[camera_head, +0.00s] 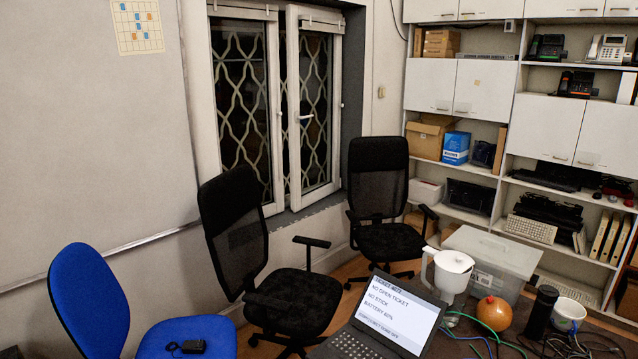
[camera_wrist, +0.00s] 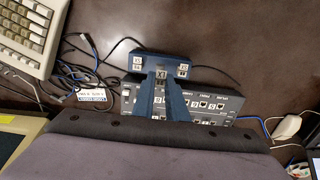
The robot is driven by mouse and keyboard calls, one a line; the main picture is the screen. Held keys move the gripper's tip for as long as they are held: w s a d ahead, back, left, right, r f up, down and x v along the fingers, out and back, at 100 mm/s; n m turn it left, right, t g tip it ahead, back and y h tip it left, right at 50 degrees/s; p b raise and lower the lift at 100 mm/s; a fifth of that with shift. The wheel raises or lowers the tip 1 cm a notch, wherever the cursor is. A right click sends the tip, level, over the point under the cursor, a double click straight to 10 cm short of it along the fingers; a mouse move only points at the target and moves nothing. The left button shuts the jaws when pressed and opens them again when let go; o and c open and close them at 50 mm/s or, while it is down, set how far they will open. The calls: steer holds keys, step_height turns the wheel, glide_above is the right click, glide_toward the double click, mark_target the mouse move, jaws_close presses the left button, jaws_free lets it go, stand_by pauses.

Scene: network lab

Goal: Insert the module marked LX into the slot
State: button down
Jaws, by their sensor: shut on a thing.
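In the wrist view my gripper (camera_wrist: 161,80) has two dark blue fingers, shut on a small module (camera_wrist: 160,75) with a white label. The label has an X, but I cannot read it for certain. Right behind it is a dark blue holder (camera_wrist: 149,59) with a small labelled piece on each side. I cannot tell whether the held module is still in the holder. A grey network unit (camera_wrist: 217,104) with a row of ports lies under and beside the fingers, which partly hide it. I cannot make out the slot. The head view does not show my gripper.
In the wrist view, a keyboard (camera_wrist: 23,35) is at the upper left, with loose cables (camera_wrist: 88,62) beside it. A white mouse (camera_wrist: 286,127) is at the right. The brown table is clear at the top right. The head view shows a laptop (camera_head: 395,312), a white jug (camera_head: 452,272) and chairs.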

stand_by(0.4)
steer(key=w+d+r+b, duration=0.2)
steer(key=w+d+r, duration=0.1)
steer(key=w+d, duration=0.5)
steer(key=shift+w+d+b, duration=0.3)
steer(key=shift+d+b, duration=0.05)
steer(key=shift+d, duration=1.2)
steer(key=shift+f, duration=0.1)
steer(key=shift+f+b, duration=1.5)
steer(key=shift+f, duration=0.8)
steer(key=shift+f+b, duration=1.2)
steer(key=shift+f, duration=0.6)
stand_by(0.5)
steer(key=c, duration=1.7)
jaws_free()
